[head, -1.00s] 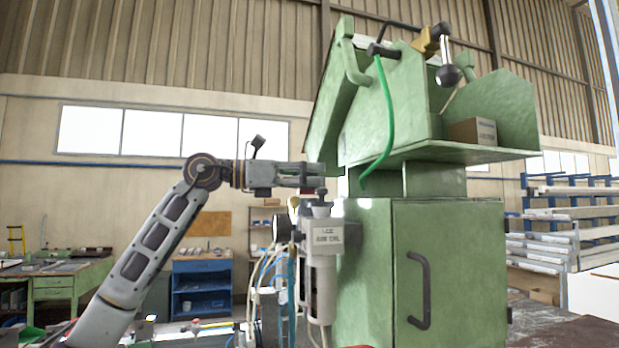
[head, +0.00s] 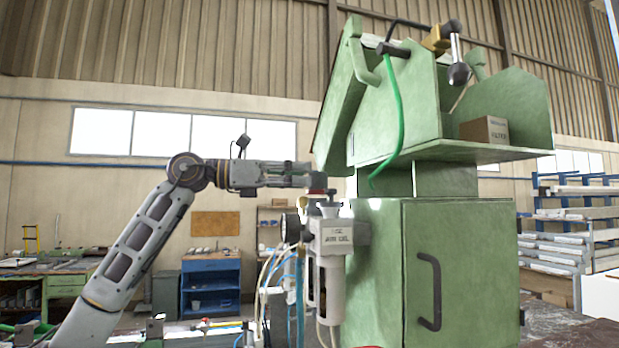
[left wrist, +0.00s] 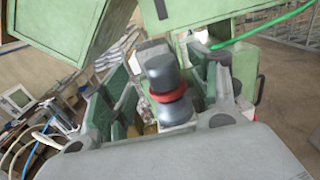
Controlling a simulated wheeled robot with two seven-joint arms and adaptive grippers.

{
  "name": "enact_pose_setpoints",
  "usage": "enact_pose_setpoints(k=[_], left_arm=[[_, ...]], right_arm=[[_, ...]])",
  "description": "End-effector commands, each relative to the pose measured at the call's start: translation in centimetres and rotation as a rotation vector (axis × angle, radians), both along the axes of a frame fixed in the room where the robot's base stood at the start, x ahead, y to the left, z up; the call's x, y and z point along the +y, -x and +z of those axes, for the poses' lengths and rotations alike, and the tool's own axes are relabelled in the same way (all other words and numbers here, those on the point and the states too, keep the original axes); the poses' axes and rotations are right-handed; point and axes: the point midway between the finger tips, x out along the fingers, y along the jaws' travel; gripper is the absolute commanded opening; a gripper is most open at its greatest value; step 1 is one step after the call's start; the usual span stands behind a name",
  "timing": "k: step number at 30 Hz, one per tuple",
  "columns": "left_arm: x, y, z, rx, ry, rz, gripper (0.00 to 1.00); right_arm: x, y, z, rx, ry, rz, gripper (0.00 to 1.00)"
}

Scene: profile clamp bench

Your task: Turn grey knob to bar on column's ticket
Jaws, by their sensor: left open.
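The grey knob (left wrist: 163,75), a dark grey cap with a red ring at its foot, stands in the middle of the left wrist view. In the head view the knob (head: 318,183) sits on top of the regulator (head: 334,238), right at my gripper's tips. My left gripper (head: 308,176) is open, and its green-padded fingers (left wrist: 165,88) show on either side of the knob, apart from it. A small pale patch (left wrist: 150,45) shows on green metal behind the knob. I cannot read it or tell whether it is the ticket. My right gripper is not in view.
The green machine cabinet (head: 375,270) stands right behind the regulator, with its overhanging hood (head: 420,115) above. A gauge (head: 291,228) and hoses (head: 270,285) crowd the regulator's left side. A green hose (head: 392,130) hangs from the hood.

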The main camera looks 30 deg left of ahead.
Motion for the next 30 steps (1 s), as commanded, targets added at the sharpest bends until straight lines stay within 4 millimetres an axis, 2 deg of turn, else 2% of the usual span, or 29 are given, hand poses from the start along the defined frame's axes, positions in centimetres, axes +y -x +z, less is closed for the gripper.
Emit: enact_pose_setpoints(k=[15,30], left_arm=[[3.4,3.6,-0.1,0.003,-0.001,0.001,0.61],[4.8,5.2,0.0,0.001,0.001,0.000,0.61]], right_arm=[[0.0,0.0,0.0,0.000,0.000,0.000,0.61],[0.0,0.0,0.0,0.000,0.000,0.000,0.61]])
